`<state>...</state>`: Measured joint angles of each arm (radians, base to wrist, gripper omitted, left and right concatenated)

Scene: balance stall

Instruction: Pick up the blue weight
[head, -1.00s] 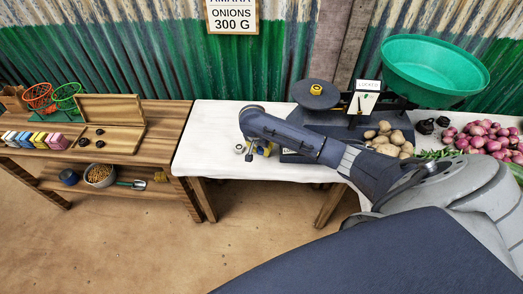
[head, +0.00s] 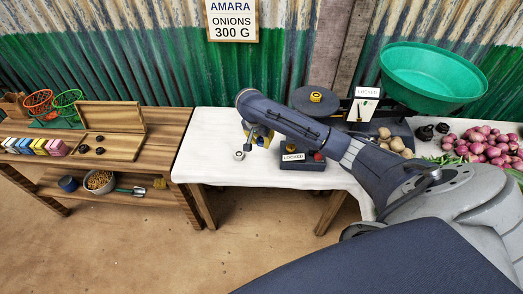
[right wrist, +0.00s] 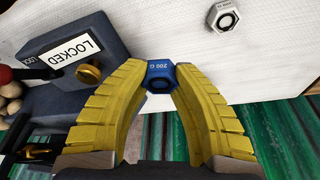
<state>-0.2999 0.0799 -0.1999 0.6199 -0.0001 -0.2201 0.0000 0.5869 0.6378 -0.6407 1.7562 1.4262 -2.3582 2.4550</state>
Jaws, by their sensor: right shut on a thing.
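The blue weight (right wrist: 160,78), a small hexagonal block marked 200 G, sits between the yellow fingertips of my right gripper (right wrist: 161,82) in the right wrist view. The fingers touch it on both sides and are shut on it. In the head view my right gripper (head: 258,138) hangs over the white-covered table, left of the dark scale base, and the blue weight cannot be made out clearly there. It seems raised off the cloth, though the gap is hard to judge. My left gripper is not in view.
A silver hexagonal weight (head: 239,155) lies on the white cloth (head: 215,140) close by. Potatoes (head: 393,142) and onions (head: 487,147) lie to the right.

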